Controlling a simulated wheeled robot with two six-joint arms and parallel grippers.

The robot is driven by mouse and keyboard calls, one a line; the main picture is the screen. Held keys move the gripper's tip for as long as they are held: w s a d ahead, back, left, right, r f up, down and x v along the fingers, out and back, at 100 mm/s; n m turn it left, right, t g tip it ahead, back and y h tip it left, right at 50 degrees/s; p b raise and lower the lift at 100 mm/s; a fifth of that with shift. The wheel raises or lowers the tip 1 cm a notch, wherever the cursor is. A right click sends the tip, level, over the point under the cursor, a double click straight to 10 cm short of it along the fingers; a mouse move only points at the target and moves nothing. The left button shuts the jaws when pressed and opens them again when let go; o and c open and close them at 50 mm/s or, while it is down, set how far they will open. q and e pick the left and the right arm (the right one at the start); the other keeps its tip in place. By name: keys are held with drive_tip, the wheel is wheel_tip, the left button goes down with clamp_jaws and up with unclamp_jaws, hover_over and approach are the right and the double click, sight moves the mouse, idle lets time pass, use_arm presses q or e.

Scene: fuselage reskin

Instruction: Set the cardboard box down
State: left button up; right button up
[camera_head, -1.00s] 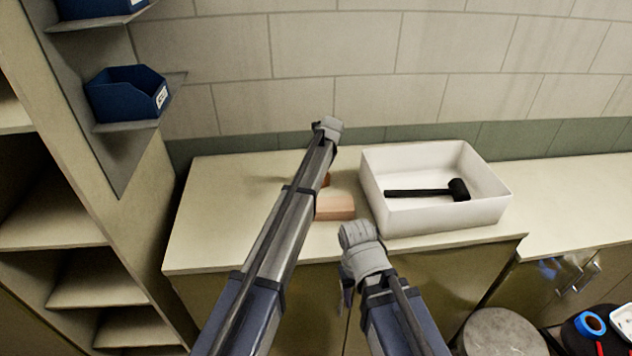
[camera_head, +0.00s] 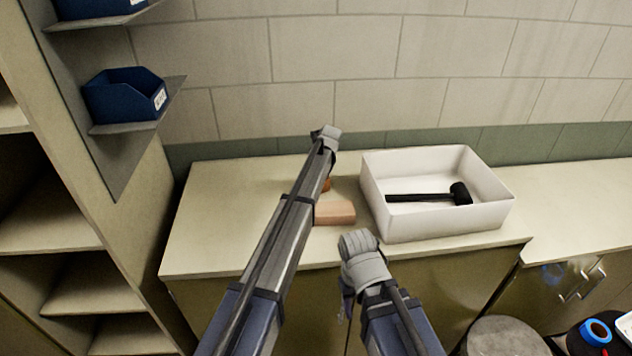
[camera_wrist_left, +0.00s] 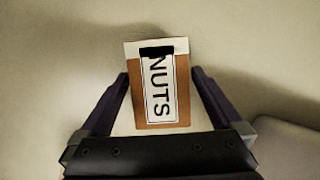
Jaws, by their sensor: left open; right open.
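The cardboard box (camera_head: 335,210) is orange-brown and sits on the beige counter (camera_head: 225,215), partly hidden behind my left arm in the head view. In the left wrist view the box (camera_wrist_left: 182,95) shows a white label reading "NUTS" and a pale top edge. My left gripper (camera_wrist_left: 161,76) is open, with one dark finger on each side of the box. A narrow gap shows at each finger. In the head view the left fingers are hidden behind my arm. My right gripper (camera_head: 347,302) is open and empty, low in front of the counter's front edge.
A white tray (camera_head: 440,225) with a black mallet (camera_head: 430,195) stands right of the box. Shelves with blue bins (camera_head: 125,95) are at the left. A round stool (camera_head: 503,337) is at the lower right. The counter's left part is clear.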

use_arm(q)
clamp_jaws()
idle(0.8)
